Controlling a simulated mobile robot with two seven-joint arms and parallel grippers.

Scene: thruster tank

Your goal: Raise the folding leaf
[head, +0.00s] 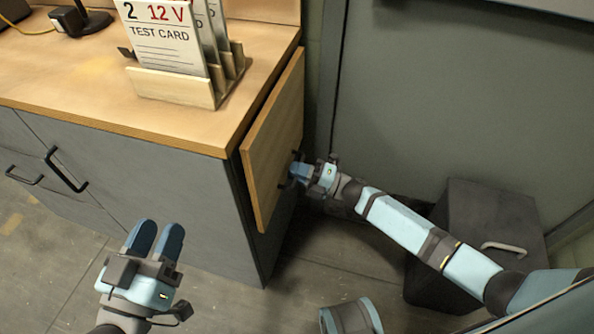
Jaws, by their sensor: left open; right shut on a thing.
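The folding leaf (272,140) is a light wooden panel. It hangs down, close to vertical, along the right end of the wooden bench top (110,95). My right gripper (298,172) is at the outer side of the leaf, by its right edge. It is shut on a small dark handle there, mostly hidden by the fingers. My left gripper (156,238) is open and empty, in front of the grey cabinet and apart from the leaf.
A wooden rack (172,88) with several test cards (163,35) stands on the bench top near the leaf. Grey cabinet doors (130,165) with black handles are below. A dark box (485,215) with a light handle stands on the floor at right. A grey wall is behind.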

